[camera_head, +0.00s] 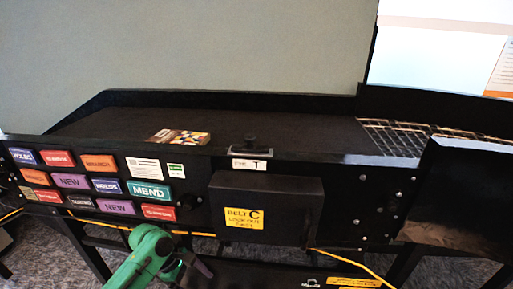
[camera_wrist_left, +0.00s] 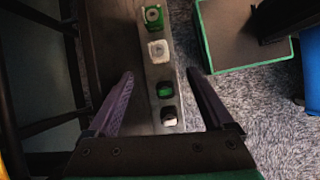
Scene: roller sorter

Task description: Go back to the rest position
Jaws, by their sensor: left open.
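My left arm, green, comes in at the bottom of the head view. Its dark gripper (camera_head: 194,266) is low in front of the black sorter, below the belt bed. In the left wrist view the two fingers of the left gripper (camera_wrist_left: 160,73) are wide apart with nothing held. A narrow grey control strip with green, white and dark buttons (camera_wrist_left: 158,51) shows between and beyond the fingers. Whether the fingers touch it cannot be told. My right gripper is in neither view.
A flat colourful packet (camera_head: 180,137) lies on the black belt (camera_head: 300,130). Coloured labels (camera_head: 148,192) and a "BELT C" box (camera_head: 266,190) are on the front panel. Rollers (camera_head: 400,138) are at the right. A green-rimmed dark platform (camera_wrist_left: 238,69) stands on carpet.

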